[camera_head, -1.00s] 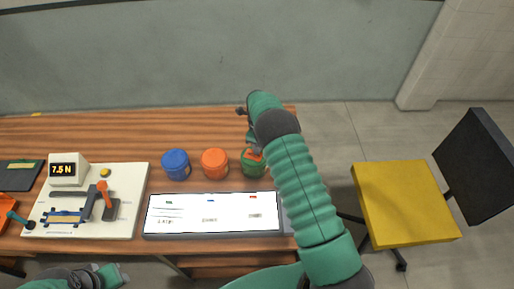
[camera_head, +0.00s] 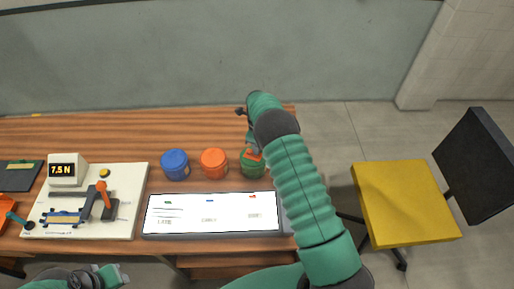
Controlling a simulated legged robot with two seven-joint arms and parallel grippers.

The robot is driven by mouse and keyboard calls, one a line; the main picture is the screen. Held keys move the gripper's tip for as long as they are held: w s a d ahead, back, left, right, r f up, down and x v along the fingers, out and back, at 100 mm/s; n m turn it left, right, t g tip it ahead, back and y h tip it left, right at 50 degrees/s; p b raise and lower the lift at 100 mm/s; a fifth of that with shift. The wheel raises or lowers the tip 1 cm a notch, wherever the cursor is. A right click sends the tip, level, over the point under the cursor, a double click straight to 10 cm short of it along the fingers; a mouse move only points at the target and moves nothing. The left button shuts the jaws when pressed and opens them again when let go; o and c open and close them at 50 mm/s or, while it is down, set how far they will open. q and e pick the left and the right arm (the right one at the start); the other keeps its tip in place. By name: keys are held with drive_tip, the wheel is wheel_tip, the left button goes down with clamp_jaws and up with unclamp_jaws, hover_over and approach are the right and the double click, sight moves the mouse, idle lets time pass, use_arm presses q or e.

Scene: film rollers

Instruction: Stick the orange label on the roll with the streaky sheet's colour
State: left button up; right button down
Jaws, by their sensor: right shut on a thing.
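Three rolls stand in a row on the wooden table: a blue roll (camera_head: 175,164), an orange roll (camera_head: 214,163) and a green roll (camera_head: 249,166). A small orange piece, seemingly the orange label (camera_head: 254,155), shows at the top of the green roll, beside my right arm. My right gripper (camera_head: 253,151) is over the green roll, mostly hidden by its own arm, shut on the orange label. Whether the label touches the roll I cannot tell. A white panel (camera_head: 210,227) with small green, blue and orange marks lies in front. My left gripper (camera_head: 118,275) is at the bottom left, its fingers unclear.
A white test device (camera_head: 125,205) with a "7.5 N" display (camera_head: 63,170) and an orange-knobbed lever stands at the left. An orange tray (camera_head: 15,208) and a dark pad (camera_head: 20,175) lie at the far left. A yellow chair (camera_head: 405,205) stands right of the table. The table behind the rolls is clear.

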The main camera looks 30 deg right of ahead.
drive_tip(key=shift+s+f, duration=0.1)
drive_tip(key=shift+f, duration=0.05)
drive_tip(key=c, duration=1.5)
unclamp_jaws()
drive_tip(key=shift+a+f, duration=0.1)
drive_tip(key=shift+c, duration=0.2)
drive_tip(key=o, duration=0.4)
drive_tip(key=shift+s, duration=0.1)
drive_tip(key=shift+w+r+p, duration=0.2)
drive_tip(key=shift+r+p, duration=0.4)
drive_tip(key=shift+r, duration=0.35)
drive_tip(key=shift+r+p, duration=1.65)
drive_tip(key=shift+r, duration=1.05)
